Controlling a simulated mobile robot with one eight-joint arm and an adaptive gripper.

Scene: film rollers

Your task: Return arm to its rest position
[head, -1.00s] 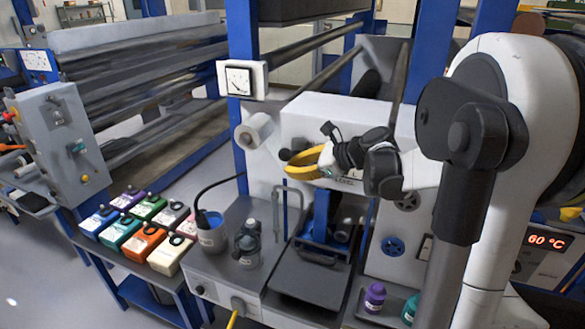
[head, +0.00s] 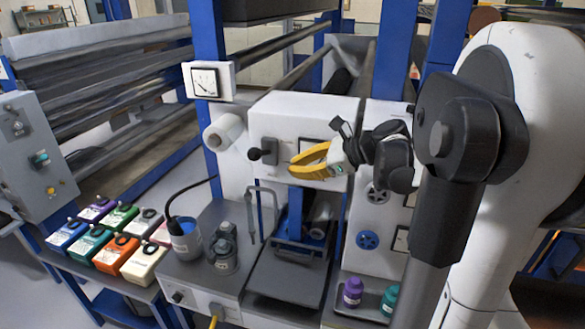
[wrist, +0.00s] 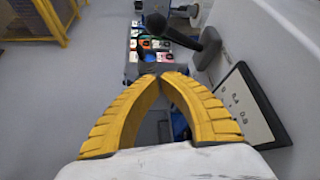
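My gripper (head: 293,166) has yellow ribbed fingers and shows in front of the white machine panel (head: 278,115) in the head view. My white and black arm (head: 450,130) reaches in from the right. In the wrist view the two fingertips of my gripper (wrist: 160,77) meet, with nothing seen between them. The gripper holds no object.
A black knob (head: 262,152) juts from the panel beside my gripper; it also shows in the wrist view (wrist: 208,42). Below stand a blue-banded container (head: 186,240), a grey bottle (head: 223,250) and a purple bottle (head: 353,291). Several coloured boxes (head: 118,250) lie at left.

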